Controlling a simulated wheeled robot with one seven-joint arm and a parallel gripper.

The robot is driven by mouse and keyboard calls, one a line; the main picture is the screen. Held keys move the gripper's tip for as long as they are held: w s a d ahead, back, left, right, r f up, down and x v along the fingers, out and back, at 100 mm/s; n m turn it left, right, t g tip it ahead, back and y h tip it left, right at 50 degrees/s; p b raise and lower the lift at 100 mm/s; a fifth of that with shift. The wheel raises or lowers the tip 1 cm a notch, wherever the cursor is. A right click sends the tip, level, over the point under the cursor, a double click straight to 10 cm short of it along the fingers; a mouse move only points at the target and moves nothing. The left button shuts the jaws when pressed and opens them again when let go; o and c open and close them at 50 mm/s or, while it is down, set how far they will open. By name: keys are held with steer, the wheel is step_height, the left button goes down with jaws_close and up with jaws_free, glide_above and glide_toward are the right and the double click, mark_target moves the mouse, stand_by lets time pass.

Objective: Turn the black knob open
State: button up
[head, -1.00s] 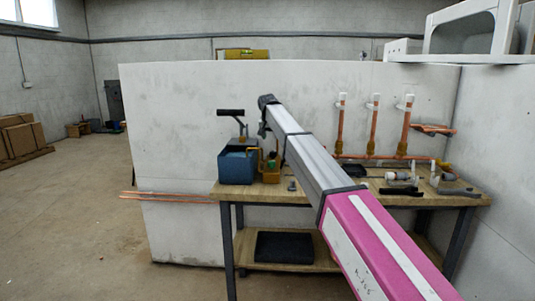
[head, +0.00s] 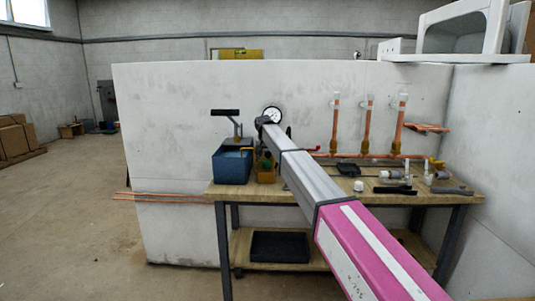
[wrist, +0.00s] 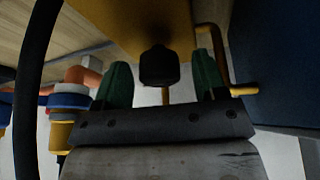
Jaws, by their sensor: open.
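The black knob (wrist: 159,66) shows in the wrist view on the face of a yellow-orange box (wrist: 130,22). My gripper (wrist: 161,60) has two green fingertips, one on each side of the knob. The fingers are apart, and gaps show between each of them and the knob, so it is not gripped. In the head view the small yellow box (head: 265,174) stands on the bench beside a blue container, at the end of my arm. The knob cannot be made out there.
The blue container (head: 232,165) stands left of the yellow box; a blue wall (wrist: 282,60) is close on the right in the wrist view. A blue-and-orange fitting (wrist: 72,100) is at left.

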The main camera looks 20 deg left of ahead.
steer(key=c, duration=0.9)
steer(key=shift+d+n, duration=0.1)
steer(key=shift+n, duration=0.2)
steer(key=n+y, duration=0.1)
steer(key=n, duration=0.2)
steer(key=shift+d+n+y, duration=0.1)
steer(key=shift+n+y, duration=0.2)
steer(key=n+g+y, duration=0.1)
steer(key=n, duration=0.2)
steer(key=shift+n, duration=0.3)
steer(key=n+g+y, duration=0.1)
steer(key=n, duration=0.2)
steer(key=shift+w+n, duration=0.15)
steer(key=shift+n, duration=0.15)
steer(key=shift+d+n+g+y, duration=0.1)
steer(key=shift+n+g+y, duration=0.45)
steer(key=shift+n, duration=1.15)
